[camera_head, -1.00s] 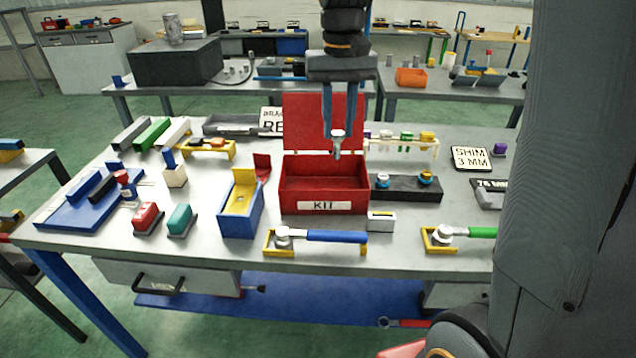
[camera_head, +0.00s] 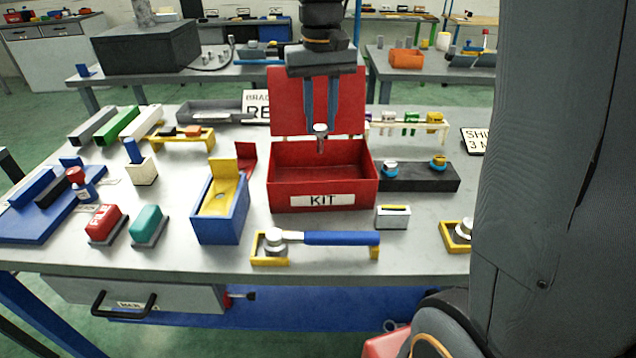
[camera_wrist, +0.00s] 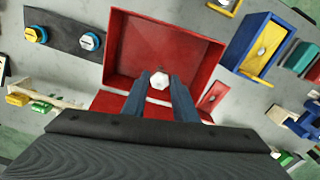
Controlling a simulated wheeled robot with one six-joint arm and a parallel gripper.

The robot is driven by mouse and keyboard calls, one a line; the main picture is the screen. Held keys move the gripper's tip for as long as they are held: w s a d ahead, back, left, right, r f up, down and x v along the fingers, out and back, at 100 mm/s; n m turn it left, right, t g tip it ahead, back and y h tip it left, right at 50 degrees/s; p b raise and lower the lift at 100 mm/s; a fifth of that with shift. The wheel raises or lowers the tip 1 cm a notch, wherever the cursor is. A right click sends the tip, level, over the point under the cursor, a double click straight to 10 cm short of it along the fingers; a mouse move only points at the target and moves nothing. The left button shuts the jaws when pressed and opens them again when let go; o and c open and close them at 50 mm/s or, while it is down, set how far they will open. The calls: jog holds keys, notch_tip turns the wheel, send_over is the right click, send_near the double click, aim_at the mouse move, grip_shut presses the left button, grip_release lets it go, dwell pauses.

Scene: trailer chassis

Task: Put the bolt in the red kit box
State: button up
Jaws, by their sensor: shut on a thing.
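The red kit box (camera_head: 290,196) stands open on the grey workbench, its lid (camera_head: 290,98) raised at the back and a "KIT" label on its front. My gripper (camera_head: 320,128) is shut on the bolt (camera_head: 320,136), a small silver piece with a hex head and a shank hanging down. The bolt is held above the box opening, in front of the raised lid. In the wrist view the bolt head (camera_wrist: 159,80) sits between the two blue-grey fingers, with the box's red interior (camera_wrist: 160,50) behind it. The box floor looks empty.
A blue box with a yellow flap (camera_head: 220,215) stands left of the kit box. A black block with two knobs (camera_head: 410,178) is at its right. A blue-handled wrench (camera_head: 335,238) lies in front. A rack of coloured parts (camera_head: 410,122) is behind right.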

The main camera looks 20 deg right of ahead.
notch_tip(320, 180, down, 10)
jog(key=shift+r+p, duration=0.2)
jog(key=shift+p, duration=0.7)
jog(key=shift+f, duration=0.1)
jog(key=o, duration=1.1)
jog(key=shift+c, duration=0.2)
notch_tip(320, 180, up, 12)
jog(key=shift+r+b, duration=0.1)
jog(key=shift+b, duration=1.05)
